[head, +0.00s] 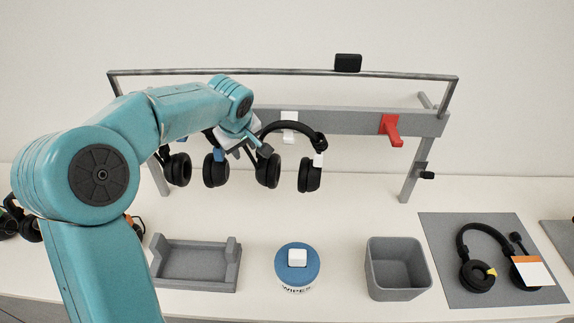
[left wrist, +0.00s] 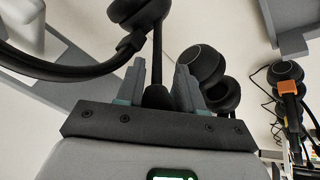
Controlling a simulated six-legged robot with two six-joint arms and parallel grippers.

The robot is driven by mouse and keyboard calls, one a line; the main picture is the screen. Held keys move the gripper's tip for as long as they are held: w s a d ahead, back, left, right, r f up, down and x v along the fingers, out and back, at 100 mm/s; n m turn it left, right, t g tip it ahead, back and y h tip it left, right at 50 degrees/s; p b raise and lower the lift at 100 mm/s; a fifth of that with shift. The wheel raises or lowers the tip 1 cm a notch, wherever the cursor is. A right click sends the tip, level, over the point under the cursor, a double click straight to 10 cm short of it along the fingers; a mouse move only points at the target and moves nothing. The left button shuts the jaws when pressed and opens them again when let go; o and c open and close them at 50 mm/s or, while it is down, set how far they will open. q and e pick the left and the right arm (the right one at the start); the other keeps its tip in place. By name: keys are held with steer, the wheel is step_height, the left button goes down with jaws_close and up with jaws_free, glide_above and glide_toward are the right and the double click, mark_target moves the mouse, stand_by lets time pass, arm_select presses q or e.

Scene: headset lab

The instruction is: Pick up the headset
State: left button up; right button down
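A black headset (head: 279,128) hangs from a white hook on the grey rack, with two ear cups and a white tag at its right side. Another black headset (head: 216,170) hangs to its left, its band mostly hidden behind my arm. My left gripper (head: 236,148) is at the rack between these two headsets. In the left wrist view its two fingers (left wrist: 160,78) stand apart. A thin dark boom with a foam tip (left wrist: 157,96) shows between them; I cannot tell if they touch it. Ear cups (left wrist: 206,65) lie just beyond. My right gripper is not in view.
A red hook (head: 391,129) on the rack is empty. Below stand a grey tray (head: 195,264), a wipes tub (head: 298,268) and a grey bin (head: 397,268). A labelled headset (head: 478,279) lies on a grey mat (head: 447,240) at right.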

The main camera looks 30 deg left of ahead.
arm_select(q)
steer(key=shift+w, duration=0.1)
jaws_close()
